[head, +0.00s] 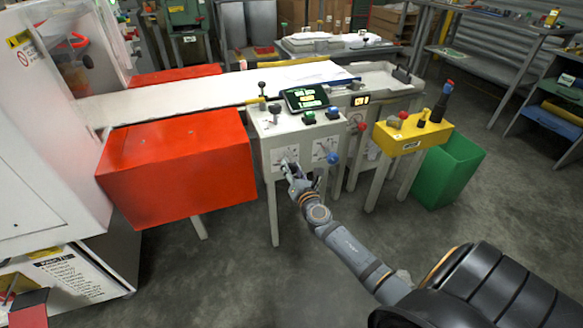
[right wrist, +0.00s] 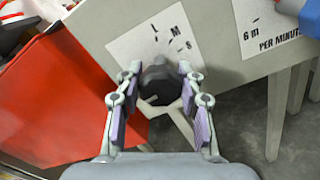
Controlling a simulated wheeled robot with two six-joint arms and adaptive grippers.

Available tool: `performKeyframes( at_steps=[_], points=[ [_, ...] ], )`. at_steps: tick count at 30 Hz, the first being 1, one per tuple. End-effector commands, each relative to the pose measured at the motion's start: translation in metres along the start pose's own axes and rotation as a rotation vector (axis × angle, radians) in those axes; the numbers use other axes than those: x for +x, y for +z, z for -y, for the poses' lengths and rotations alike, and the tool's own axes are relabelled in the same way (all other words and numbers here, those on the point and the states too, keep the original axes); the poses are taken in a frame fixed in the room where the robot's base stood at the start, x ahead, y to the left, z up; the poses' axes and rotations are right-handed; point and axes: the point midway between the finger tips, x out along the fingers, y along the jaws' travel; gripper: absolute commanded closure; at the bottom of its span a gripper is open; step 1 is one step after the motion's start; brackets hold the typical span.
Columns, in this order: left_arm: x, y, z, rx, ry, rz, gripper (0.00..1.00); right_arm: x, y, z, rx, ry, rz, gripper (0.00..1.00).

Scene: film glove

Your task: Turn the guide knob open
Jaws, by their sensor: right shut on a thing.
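The guide knob (right wrist: 158,84) is a dark round knob on a white dial plate (right wrist: 140,42) marked L, M and S, on the front of a pale grey control box (head: 262,128). My right gripper (head: 290,168) reaches up to this front face. In the right wrist view the right gripper (right wrist: 158,72) has its two fingers on either side of the knob and is shut on it. The knob's pointer direction is hard to make out. In the head view the fingers largely hide the knob. My left gripper is not in view.
A blue knob (head: 333,158) with its own dial sits just right. A screen (head: 305,97) and buttons top the box. A red-orange box (head: 180,165) stands close on the left. A yellow box (head: 412,137) and green bin (head: 450,172) stand right. The floor in front is clear.

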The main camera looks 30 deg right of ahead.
Motion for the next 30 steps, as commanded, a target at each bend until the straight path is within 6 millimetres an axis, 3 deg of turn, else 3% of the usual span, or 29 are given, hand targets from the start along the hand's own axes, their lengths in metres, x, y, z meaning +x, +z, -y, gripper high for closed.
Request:
performKeyframes(
  at_steps=[20, 21, 25, 30],
  points=[
    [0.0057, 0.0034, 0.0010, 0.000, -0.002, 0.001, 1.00, -0.0010, -0.0027, 0.0011, -0.057, -0.001, -0.005, 0.94],
    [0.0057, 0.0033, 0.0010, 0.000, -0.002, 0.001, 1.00, -0.0010, -0.0027, 0.0012, -0.057, -0.002, -0.005, 0.58],
    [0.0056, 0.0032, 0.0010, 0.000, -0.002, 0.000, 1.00, -0.0008, -0.0020, 0.0008, -0.056, -0.001, -0.004, 0.41],
    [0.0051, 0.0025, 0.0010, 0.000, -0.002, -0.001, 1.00, -0.0004, -0.0012, 0.0004, -0.056, -0.001, -0.002, 0.38]
  ],
)
